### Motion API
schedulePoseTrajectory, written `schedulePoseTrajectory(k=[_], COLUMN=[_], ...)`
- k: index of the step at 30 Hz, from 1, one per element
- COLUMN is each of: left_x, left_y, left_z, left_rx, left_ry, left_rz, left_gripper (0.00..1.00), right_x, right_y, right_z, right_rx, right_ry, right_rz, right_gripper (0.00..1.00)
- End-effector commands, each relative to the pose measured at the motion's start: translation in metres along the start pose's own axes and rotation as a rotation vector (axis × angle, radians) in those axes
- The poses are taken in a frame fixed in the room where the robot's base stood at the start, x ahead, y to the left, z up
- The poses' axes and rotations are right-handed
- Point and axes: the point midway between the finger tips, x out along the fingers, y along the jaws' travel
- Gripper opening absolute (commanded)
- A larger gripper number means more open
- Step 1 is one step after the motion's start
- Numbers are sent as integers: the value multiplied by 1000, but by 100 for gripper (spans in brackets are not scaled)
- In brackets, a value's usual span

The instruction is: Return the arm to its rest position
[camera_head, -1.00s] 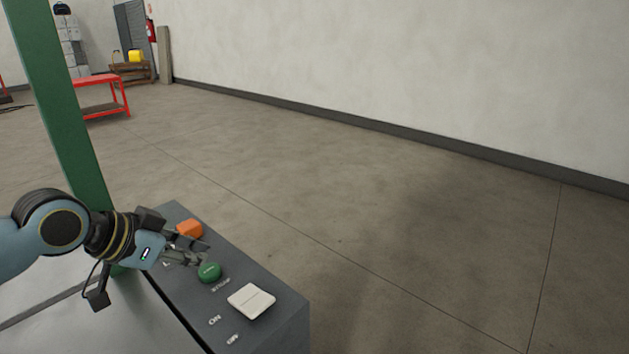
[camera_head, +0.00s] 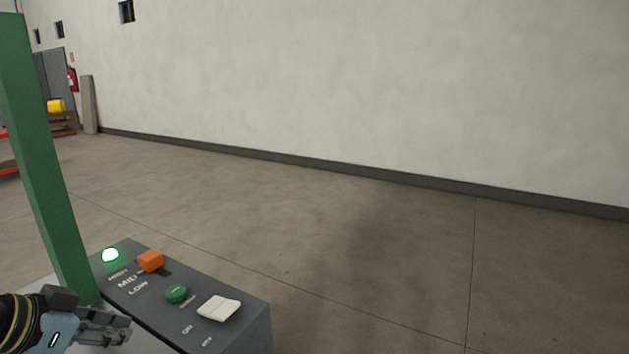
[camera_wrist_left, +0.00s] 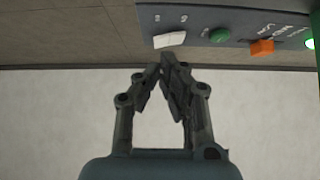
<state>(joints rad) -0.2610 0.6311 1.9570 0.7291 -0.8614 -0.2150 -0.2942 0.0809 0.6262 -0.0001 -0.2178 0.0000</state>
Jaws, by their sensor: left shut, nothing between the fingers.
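My left gripper (camera_head: 128,328) is at the lower left of the head view, left of and apart from the grey control panel (camera_head: 240,338). It is shut and empty; its closed fingers (camera_wrist_left: 162,66) also show in the left wrist view. The panel carries a lit green lamp (camera_head: 110,255), an orange selector knob (camera_head: 150,261) near the MID and HIGH marks, a green button (camera_head: 177,293) and a white rocker switch (camera_head: 219,307) with ON and OFF marks. My right gripper is not in view.
A green post (camera_head: 45,170) rises at the left behind the gripper. Open floor (camera_head: 350,270) stretches right of the panel to a plain wall (camera_head: 370,80).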

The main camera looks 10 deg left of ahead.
Motion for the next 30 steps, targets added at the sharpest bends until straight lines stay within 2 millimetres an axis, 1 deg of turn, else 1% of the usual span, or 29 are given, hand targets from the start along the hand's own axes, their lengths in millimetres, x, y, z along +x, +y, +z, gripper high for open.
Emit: schedulePoseTrajectory(k=[1, 6, 11, 14, 18, 20, 24, 29, 30], left_x=[0, -4, -13, -24, -46, -56, -84, -119, -104], left_y=[9, 33, 62, 82, 106, 114, 128, 139, 135], left_z=[4, 18, 36, 50, 68, 75, 91, 107, 116], left_rx=[-3, -3, -12, -29, -70, -94, -160, -253, -246], left_ry=[-10, -63, -130, -187, -272, -308, -390, -480, -483], left_rz=[5, 8, -1, -18, -65, -89, -154, -235, -231], left_gripper=[0, 0, 0, 0, 0, 0, 0, 0, 0], right_x=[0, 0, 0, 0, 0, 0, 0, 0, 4], right_y=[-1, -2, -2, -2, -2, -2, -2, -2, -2], right_z=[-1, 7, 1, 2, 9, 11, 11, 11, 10], right_rx=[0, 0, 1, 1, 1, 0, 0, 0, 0], right_ry=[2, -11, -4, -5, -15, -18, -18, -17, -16], right_rz=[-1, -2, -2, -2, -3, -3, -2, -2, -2], right_gripper=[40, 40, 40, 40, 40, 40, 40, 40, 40])
